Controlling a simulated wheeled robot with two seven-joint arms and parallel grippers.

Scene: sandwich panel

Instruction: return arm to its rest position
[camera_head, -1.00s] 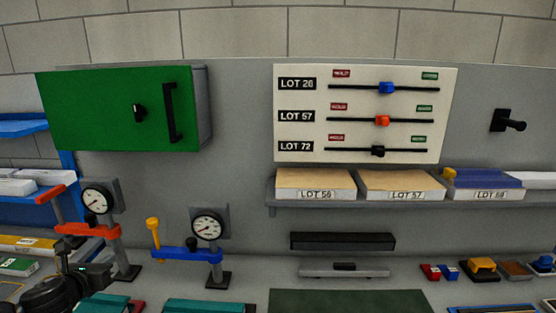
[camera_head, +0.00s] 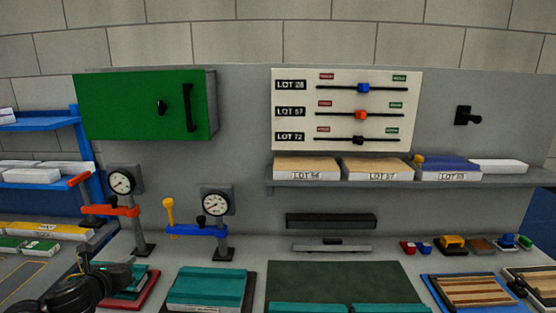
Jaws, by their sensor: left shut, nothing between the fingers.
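My left gripper (camera_head: 84,262) is at the lower left of the head view, black, with its arm at the bottom edge. It is shut and holds nothing. It is in front of a teal block on a red tray (camera_head: 148,290), and overlaps part of them in the picture. My right gripper is not in view.
Two gauge presses, with an orange arm (camera_head: 110,211) and a blue arm (camera_head: 197,231), stand behind my left gripper. A green cabinet (camera_head: 135,107) and a slider board (camera_head: 347,88) are on the wall. A shelf (camera_head: 400,184) holds lot stacks. A dark green mat (camera_head: 340,280) lies at front centre.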

